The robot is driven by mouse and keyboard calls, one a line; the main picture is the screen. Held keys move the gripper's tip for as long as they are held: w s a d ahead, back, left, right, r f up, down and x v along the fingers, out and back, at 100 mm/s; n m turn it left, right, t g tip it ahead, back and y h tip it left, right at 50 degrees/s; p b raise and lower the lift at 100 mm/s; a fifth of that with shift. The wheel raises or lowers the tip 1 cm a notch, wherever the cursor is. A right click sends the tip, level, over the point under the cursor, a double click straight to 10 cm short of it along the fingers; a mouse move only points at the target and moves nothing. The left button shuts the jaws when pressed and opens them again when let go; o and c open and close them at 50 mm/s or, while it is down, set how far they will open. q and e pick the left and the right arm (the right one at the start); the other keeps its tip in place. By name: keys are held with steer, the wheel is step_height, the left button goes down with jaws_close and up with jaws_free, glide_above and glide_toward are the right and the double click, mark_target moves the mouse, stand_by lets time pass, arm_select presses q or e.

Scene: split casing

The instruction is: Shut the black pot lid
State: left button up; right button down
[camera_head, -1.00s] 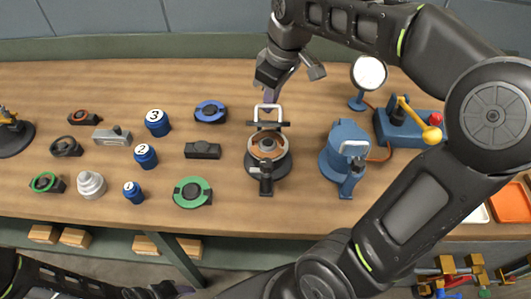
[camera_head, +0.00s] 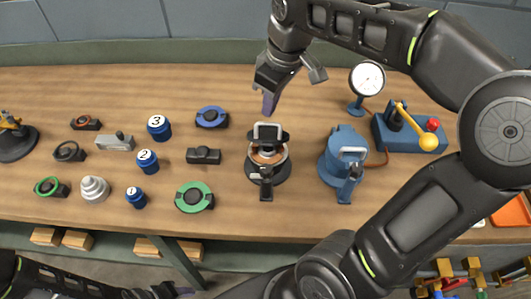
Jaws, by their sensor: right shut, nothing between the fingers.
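The black pot (camera_head: 268,171) stands on the wooden table, right of the middle, with a latch handle at its front. Its black lid (camera_head: 282,137) is raised at the back and tilted over the opening; a pale loop handle (camera_head: 267,126) is on it. The copper-coloured inside still shows below the lid. My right gripper (camera_head: 268,104) points down just behind the lid, shut and empty; I cannot tell whether its tip touches the lid. My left gripper (camera_head: 178,291) is at the bottom edge, partly cut off, and its jaws are unclear.
A blue pot (camera_head: 340,160) stands right of the black one, near a gauge (camera_head: 366,79) and a blue lever box (camera_head: 410,136). A black block (camera_head: 203,155) and a green ring piece (camera_head: 194,196) lie to the left, with blue numbered weights beyond.

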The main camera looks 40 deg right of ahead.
steer(key=r+p, duration=0.2)
steer(key=r, duration=0.1)
steer(key=r+p, duration=0.2)
steer(key=shift+w+d+r, duration=0.2)
steer(key=shift+w+r, duration=0.05)
steer(key=shift+w, duration=0.05)
